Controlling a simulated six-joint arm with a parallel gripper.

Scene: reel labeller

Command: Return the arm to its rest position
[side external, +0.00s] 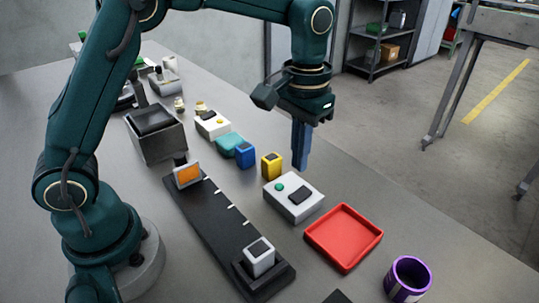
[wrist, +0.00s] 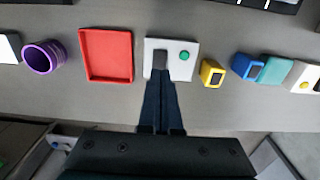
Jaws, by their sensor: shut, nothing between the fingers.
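In the wrist view the shut fingers (wrist: 161,128) reach up towards the white box (wrist: 183,46), which has a green button and a dark pad. The fingertips appear clear of the table in the side view. My arm is bent over the work, with its forearm running across the top of the side view.
A red tray (side external: 343,237) and a purple cup (side external: 408,279) stand at the front right. A yellow block (side external: 271,166), a blue block (side external: 245,154) and a teal piece (side external: 228,144) stand behind the box. A black track (side external: 213,221) carries a white block (side external: 258,257).

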